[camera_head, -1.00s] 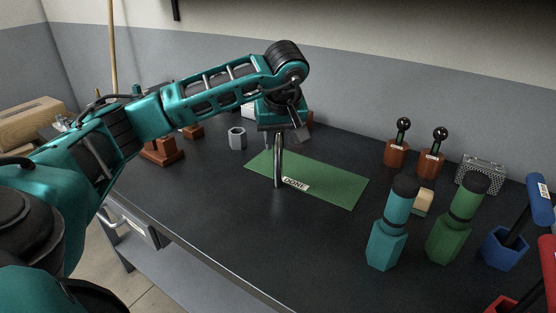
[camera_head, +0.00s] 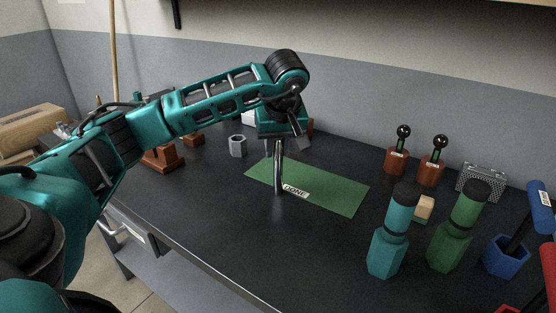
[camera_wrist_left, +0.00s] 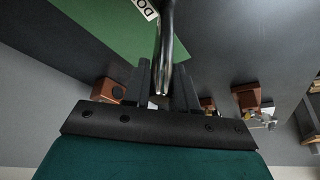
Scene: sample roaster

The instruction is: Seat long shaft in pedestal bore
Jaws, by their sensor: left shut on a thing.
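My left gripper (camera_head: 278,138) is shut on a long, shiny metal shaft (camera_head: 278,172). The shaft hangs close to upright below the fingers, by the left front part of the green mat. I cannot tell whether its lower end touches the surface. In the left wrist view the shaft (camera_wrist_left: 165,40) runs up from between the black fingers (camera_wrist_left: 162,85). Red-brown blocks, perhaps pedestals, stand at the back left: one (camera_head: 160,161) partly behind my arm, another (camera_head: 193,139) farther back. No bore is clearly visible. My right gripper is not in view.
The green mat (camera_head: 330,195) carries a "DONE" label. A grey hollow piece (camera_head: 237,147) stands behind it. A teal bottle (camera_head: 390,240), a green bottle (camera_head: 455,235), two ball-topped holders (camera_head: 398,160) and a blue holder (camera_head: 503,257) stand right. The dark front bench is clear.

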